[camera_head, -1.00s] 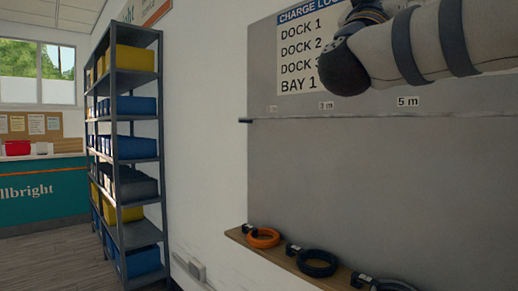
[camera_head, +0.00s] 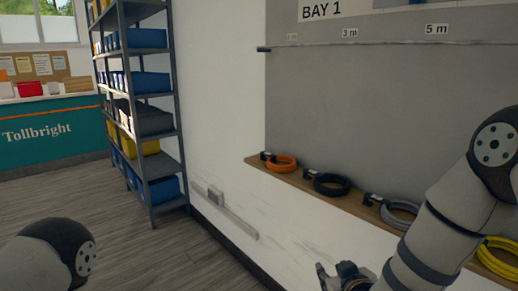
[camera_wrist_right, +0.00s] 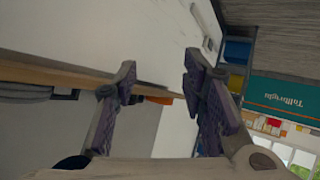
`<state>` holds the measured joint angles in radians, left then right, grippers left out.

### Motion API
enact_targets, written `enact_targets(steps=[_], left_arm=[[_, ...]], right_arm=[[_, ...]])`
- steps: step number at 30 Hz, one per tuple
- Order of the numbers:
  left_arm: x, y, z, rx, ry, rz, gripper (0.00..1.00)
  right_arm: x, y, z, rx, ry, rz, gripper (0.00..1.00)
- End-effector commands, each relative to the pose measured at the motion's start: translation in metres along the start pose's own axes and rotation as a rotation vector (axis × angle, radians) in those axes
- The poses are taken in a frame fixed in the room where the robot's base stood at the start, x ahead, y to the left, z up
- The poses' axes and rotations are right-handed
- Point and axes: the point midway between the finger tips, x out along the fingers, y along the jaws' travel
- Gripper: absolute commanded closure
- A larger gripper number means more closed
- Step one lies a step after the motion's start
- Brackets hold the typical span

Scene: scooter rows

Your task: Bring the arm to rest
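My right arm comes in from the right in the head view, bent, with its gripper (camera_head: 345,276) low at the bottom edge, below and in front of the wooden ledge. In the right wrist view the two fingers of this gripper (camera_wrist_right: 158,75) stand apart with nothing between them. The gripper is empty. A rounded link of my left arm shows at the bottom left of the head view. My left gripper is out of view.
A wooden ledge (camera_head: 258,162) on the wall holds orange (camera_head: 280,164), black (camera_head: 331,185), grey (camera_head: 400,214) and yellow (camera_head: 500,256) cable coils. A metal shelf rack (camera_head: 167,165) with bins stands left, before a teal counter (camera_head: 50,130). The floor (camera_head: 175,258) between is clear.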

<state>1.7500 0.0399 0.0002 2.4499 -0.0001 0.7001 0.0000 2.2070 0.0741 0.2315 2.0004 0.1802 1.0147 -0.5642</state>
Motion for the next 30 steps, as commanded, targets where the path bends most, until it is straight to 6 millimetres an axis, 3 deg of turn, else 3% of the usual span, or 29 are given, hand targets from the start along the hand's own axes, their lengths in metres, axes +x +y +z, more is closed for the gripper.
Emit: enact_targets(steps=[1, 5, 6, 9, 12, 15, 18, 30], left_arm=[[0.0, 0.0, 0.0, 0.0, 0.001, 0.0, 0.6], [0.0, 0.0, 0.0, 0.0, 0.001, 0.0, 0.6], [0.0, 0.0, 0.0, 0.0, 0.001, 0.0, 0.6], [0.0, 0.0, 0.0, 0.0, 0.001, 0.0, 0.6], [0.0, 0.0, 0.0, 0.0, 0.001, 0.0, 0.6], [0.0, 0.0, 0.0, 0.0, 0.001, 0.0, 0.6], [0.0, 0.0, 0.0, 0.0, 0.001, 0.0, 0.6], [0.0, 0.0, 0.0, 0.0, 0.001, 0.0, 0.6]], right_arm=[[-0.01, -0.011, 0.049, 0.02, -0.11, -0.042, 0.62], [-0.058, -0.034, 0.168, 0.092, -0.406, -0.128, 0.62], [-0.079, -0.039, 0.202, 0.117, -0.502, -0.145, 0.62], [-0.142, -0.049, 0.276, 0.176, -0.744, -0.173, 0.62], [-0.206, -0.052, 0.327, 0.228, -0.957, -0.176, 0.62], [-0.256, -0.053, 0.355, 0.263, -1.109, -0.164, 0.62], [-0.282, -0.052, 0.367, 0.28, -1.188, -0.154, 0.62], [-0.287, -0.052, 0.369, 0.286, -1.205, -0.15, 0.62]])
